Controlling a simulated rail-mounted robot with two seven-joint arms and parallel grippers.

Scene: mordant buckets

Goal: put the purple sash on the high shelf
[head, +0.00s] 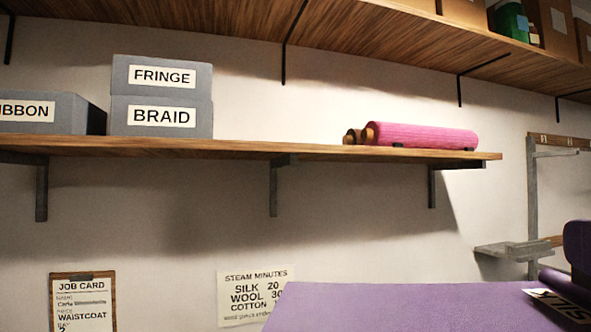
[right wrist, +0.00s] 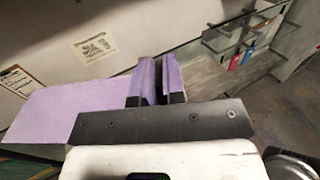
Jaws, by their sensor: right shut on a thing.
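The purple sash (head: 420,308) spreads across the bottom right of the head view, close to the camera, with a raised purple part (head: 578,250) and a partly cut-off white tag at the right edge. In the right wrist view the sash (right wrist: 55,108) extends left from my right gripper (right wrist: 160,80), which is shut on a fold of it. A wooden shelf (head: 235,148) crosses the head view, with another wooden shelf (head: 370,35) above it; which is the high shelf is not marked. My left gripper is not in view.
Grey boxes labelled FRINGE (head: 200,78), BRAID (head: 195,116) and a partly cut-off one (head: 75,112) fill the left of the middle shelf. Pink rolls (head: 425,135) lie at its right. The space between is bare. A bracketed rack (head: 533,190) is at far right.

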